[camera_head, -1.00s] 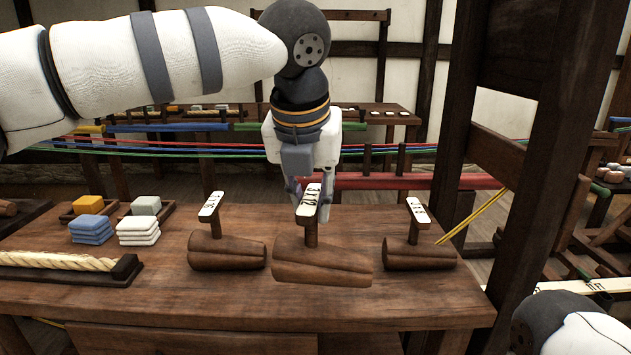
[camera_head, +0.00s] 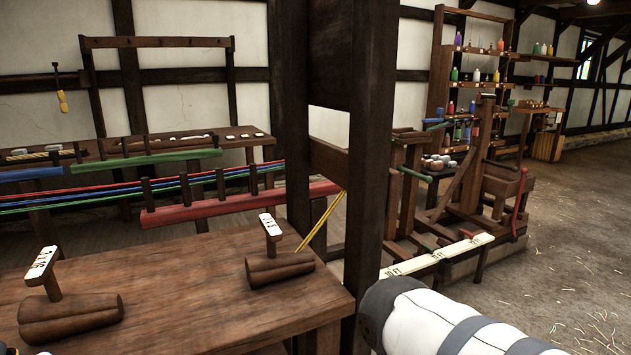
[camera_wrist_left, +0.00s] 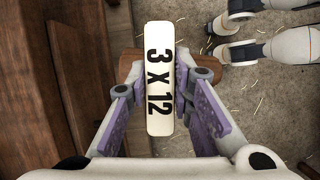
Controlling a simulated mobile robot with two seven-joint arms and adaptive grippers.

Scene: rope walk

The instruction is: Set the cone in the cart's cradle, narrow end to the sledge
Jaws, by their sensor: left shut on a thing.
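My left gripper (camera_wrist_left: 160,100) is shut on the handle of the wooden cone (camera_wrist_left: 128,68), whose white tag (camera_wrist_left: 160,75) reads 3 X 12. The tag hides most of the cone, and I cannot tell which end is narrow. The cone hangs over the straw-strewn floor, beside a wooden edge. The left gripper is outside the head view. A wooden machine (camera_head: 470,190) with a marked white strip (camera_head: 440,256) stands right of the post; I cannot make out the cradle or tell cart from sledge. My right gripper is not in view.
Two other tagged cones, one at the left (camera_head: 70,318) and one at the right (camera_head: 280,268), lie on the bench (camera_head: 200,290). A thick post (camera_head: 365,150) rises by the bench's right end. Coloured strands (camera_head: 130,196) run behind. Floor at the right is open.

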